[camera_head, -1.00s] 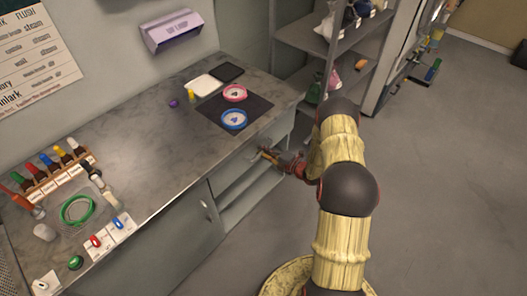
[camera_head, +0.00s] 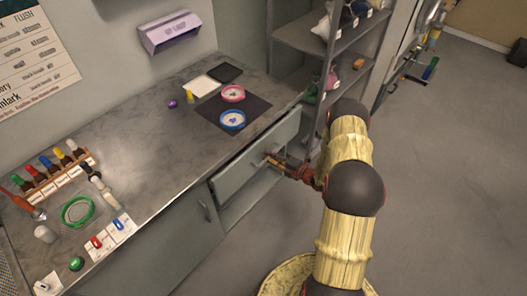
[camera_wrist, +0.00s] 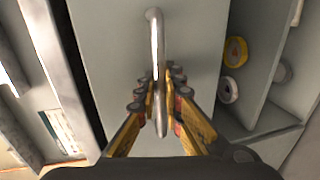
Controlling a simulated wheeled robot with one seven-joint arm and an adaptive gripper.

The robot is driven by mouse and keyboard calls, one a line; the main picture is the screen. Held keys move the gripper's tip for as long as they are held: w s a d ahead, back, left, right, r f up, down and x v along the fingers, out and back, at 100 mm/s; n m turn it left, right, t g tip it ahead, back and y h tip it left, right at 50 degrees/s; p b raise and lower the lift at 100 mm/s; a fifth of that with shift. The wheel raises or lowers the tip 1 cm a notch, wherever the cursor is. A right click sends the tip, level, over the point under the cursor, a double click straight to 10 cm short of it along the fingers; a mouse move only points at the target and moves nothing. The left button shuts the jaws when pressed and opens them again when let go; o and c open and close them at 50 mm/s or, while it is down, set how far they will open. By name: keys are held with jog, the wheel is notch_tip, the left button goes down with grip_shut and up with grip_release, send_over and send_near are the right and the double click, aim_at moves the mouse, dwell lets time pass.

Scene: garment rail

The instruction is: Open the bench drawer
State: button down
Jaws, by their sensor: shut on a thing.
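The bench drawer (camera_head: 236,176) is a grey front under the worktop, standing out from the bench with a gap along its top edge. In the wrist view its flat front (camera_wrist: 110,50) fills the middle. Its metal bar handle (camera_wrist: 155,35) runs between my fingers. My gripper (camera_head: 269,160) is at the drawer front; in the wrist view its yellow fingers (camera_wrist: 160,105) are closed around the handle. Much of the drawer's inside is hidden in the head view.
The bench top (camera_head: 160,130) carries a dark mat (camera_head: 258,106) with pink and blue dishes near the drawer. An open compartment below the drawer shows tape rolls (camera_wrist: 236,52). A shelf unit (camera_head: 345,45) stands right of the bench.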

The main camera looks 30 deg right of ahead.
jog(key=f+p+v, duration=0.1)
jog(key=f+v, duration=0.1)
jog(key=v, duration=1)
jog(key=s+f+p+v, duration=0.1)
jog(key=f+p+v, duration=0.1)
jog(key=v, duration=0.9)
jog(key=shift+s+d+f, duration=0.25)
jog(key=shift+s+f, duration=0.15)
jog(key=shift+f, duration=0.05)
jog(key=c, duration=2.2)
grip_release()
jog(key=v, duration=1.2)
